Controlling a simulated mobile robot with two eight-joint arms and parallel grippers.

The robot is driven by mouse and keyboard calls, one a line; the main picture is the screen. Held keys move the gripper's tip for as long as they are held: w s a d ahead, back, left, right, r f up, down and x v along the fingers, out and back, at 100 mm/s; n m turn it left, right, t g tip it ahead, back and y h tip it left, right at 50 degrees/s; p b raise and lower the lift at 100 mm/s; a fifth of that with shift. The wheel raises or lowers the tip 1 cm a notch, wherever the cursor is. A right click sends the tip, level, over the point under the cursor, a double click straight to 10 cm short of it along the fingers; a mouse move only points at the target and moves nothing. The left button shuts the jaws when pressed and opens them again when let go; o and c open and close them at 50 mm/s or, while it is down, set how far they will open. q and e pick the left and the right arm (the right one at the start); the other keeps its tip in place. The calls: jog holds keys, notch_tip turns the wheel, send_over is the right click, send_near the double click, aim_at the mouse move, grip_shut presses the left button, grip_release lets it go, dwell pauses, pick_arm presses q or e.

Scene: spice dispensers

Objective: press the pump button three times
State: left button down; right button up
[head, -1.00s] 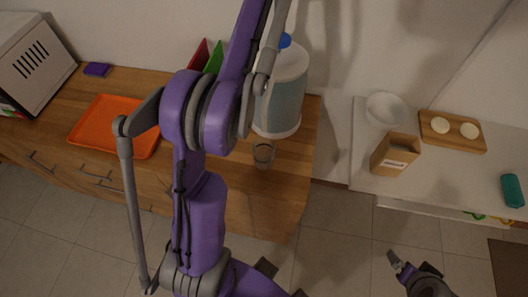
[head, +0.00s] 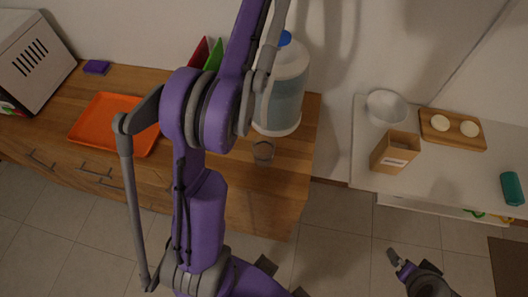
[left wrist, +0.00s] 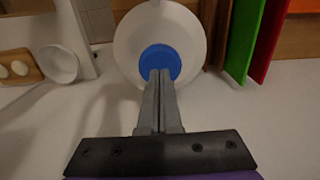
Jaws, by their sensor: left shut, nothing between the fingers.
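The dispenser (head: 282,98) is a large, pale, translucent container with bluish contents, upright on the wooden counter. Its blue pump button (head: 285,38) is on top. In the left wrist view I look down on the blue button (left wrist: 160,60) and the white top around it. My left gripper (left wrist: 160,76) is shut and empty, its fingertips overlapping the button's near edge; I cannot tell whether they touch it. In the head view my left gripper is not visible. A clear glass (head: 263,151) stands in front of the dispenser. My right gripper (head: 394,258) is low over the floor.
An orange tray (head: 88,135) lies on the counter at left. Red and green boards (head: 208,57) stand left of the dispenser, close behind my arm. A white table at right holds a bowl (head: 387,107), a brown box (head: 394,152) and a board with round pale pieces (head: 452,132).

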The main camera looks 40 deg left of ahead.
aim_at(279, 35)
pick_arm(q)
jog(key=shift+f, duration=0.1)
dwell(0.6)
jog(key=shift+f+b, duration=0.8)
jog(key=shift+f, duration=1)
pick_arm(e)
jog(key=shift+s+f, duration=0.25)
jog(key=shift+f, duration=0.3)
jog(key=shift+s+f, duration=0.2)
jog(key=shift+f, duration=0.35)
pick_arm(q)
jog(key=shift+r, duration=0.1)
pick_arm(e)
jog(key=shift+r, duration=0.1)
pick_arm(q)
jog(key=shift+r+p, duration=1.35)
jog(key=shift+r, duration=0.55)
pick_arm(e)
jog(key=r, duration=0.1)
jog(key=w+r, duration=0.1)
jog(key=r, duration=0.1)
jog(key=shift+w+r, duration=0.3)
jog(key=shift+w, duration=0.05)
pick_arm(q)
jog(key=shift+f, duration=0.25)
pick_arm(e)
jog(key=shift+s+f, duration=0.1)
jog(key=shift+f, duration=0.05)
